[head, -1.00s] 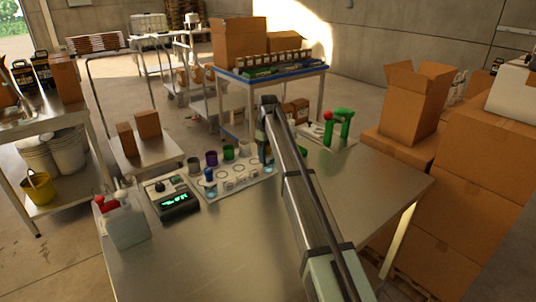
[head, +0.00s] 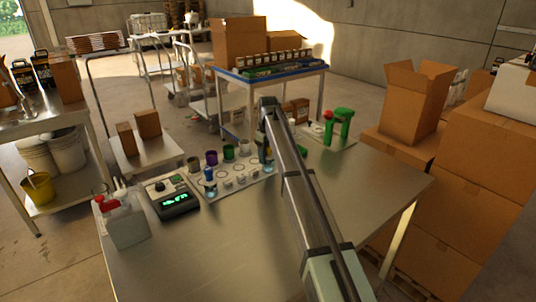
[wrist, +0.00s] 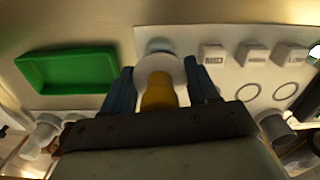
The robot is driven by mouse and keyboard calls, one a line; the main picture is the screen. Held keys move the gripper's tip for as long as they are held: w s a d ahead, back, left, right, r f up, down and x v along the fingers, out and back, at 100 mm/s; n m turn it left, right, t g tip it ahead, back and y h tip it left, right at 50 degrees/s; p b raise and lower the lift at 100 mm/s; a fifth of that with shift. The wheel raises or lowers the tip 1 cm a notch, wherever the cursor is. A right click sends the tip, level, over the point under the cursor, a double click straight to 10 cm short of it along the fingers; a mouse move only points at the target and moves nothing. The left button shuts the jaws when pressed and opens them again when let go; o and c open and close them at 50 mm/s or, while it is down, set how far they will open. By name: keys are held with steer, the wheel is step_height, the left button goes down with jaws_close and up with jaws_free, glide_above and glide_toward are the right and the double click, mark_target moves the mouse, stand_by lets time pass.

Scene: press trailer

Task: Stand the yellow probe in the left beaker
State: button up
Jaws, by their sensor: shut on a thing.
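The yellow probe (wrist: 157,92) is between the blue fingers of my gripper (wrist: 163,85), which is shut on it. In the wrist view a pale, round shape lies just beyond the probe, with bluish glass (wrist: 158,46) behind it. In the head view my gripper (head: 267,150) is low over the right end of the white board, at the right beaker (head: 269,167); my arm hides much of this spot, and the probe's tip is hidden. The left beaker (head: 210,188) stands at the board's front left, with a blue-topped object (head: 209,173) in it.
Grey, purple, green and white cups (head: 228,152) line the board's back edge. A meter (head: 174,198) and a red-capped bottle (head: 124,224) stand left of the board. A green tray (wrist: 68,70) lies beside it. The table front (head: 225,245) is clear.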

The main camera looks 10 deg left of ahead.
steer(key=shift+f, duration=0.3)
steer(key=o, duration=0.9)
steer(key=shift+r, duration=5.5)
step_height(320, 180, up, 9)
